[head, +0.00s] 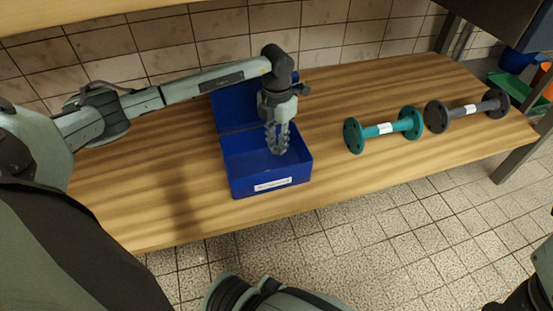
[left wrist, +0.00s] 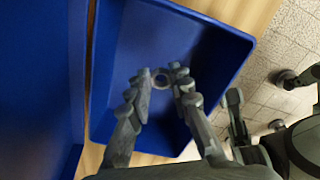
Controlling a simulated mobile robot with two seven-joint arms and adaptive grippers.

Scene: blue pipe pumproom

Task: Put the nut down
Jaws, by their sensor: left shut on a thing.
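The nut (left wrist: 161,77) is a small grey ring between the fingertips of my left gripper (left wrist: 160,84) in the left wrist view. My left gripper is shut on it, over the inside of an open blue box (head: 240,186). In the head view the left gripper (head: 277,147) points down into the box, with its fingertips inside the rim outline. The nut cannot be made out there. In the left wrist view the box floor (left wrist: 130,50) lies bare around the nut. I cannot tell whether the nut touches the floor.
The box stands on a wooden bench (head: 150,200), its blue lid (head: 228,112) open at the back. A teal flanged pipe (head: 384,129) and a dark grey one (head: 466,109) lie to the right. The bench is clear left of the box. A tiled wall is behind.

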